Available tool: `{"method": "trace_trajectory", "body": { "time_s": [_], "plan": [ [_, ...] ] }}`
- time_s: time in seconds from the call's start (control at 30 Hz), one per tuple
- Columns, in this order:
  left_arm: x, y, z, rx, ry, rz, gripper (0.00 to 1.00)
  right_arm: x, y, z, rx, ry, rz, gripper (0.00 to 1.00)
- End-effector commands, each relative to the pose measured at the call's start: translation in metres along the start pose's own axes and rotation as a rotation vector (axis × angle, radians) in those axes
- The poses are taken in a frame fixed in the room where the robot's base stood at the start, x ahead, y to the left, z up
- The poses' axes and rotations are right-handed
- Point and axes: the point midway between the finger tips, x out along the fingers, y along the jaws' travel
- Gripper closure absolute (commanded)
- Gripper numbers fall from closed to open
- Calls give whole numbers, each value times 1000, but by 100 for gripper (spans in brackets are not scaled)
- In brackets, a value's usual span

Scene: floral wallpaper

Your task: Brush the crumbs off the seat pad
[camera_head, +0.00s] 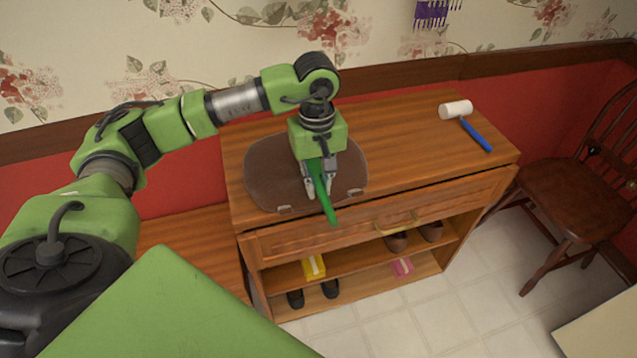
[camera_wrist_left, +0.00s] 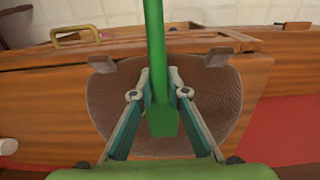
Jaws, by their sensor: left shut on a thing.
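The brown seat pad (camera_head: 270,175) lies flat on the left part of the wooden cabinet top. It also shows in the left wrist view (camera_wrist_left: 222,105), with two tabs along one edge. My left gripper (camera_head: 318,190) points down over the pad and is shut on a long green handle (camera_head: 329,208), which I take to be the brush. The handle slants past the pad's front edge. In the left wrist view the green handle (camera_wrist_left: 155,50) runs between the fingers (camera_wrist_left: 160,88). I see no bristles and cannot make out any crumbs. My right gripper is not in view.
A white-headed tool with a blue handle (camera_head: 476,134) lies at the right of the cabinet top (camera_head: 415,140). Shoes and small boxes sit on shelves below the drawer (camera_head: 380,218). A wooden chair (camera_head: 570,195) stands at the right. The wall is close behind.

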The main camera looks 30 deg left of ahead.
Motion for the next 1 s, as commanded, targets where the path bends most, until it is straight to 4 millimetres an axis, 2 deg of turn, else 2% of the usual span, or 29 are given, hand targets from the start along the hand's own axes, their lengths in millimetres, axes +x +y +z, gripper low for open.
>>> {"method": "trace_trajectory", "body": {
  "time_s": [0.33,0.7,1.0],
  "plan": [
    [5,0,-2,-1,1,1,100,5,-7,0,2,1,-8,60],
    [3,0,-33,-2,1,1,100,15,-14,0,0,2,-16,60],
    [2,1,-44,-1,1,2,100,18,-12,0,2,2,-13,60]
  ]
}}
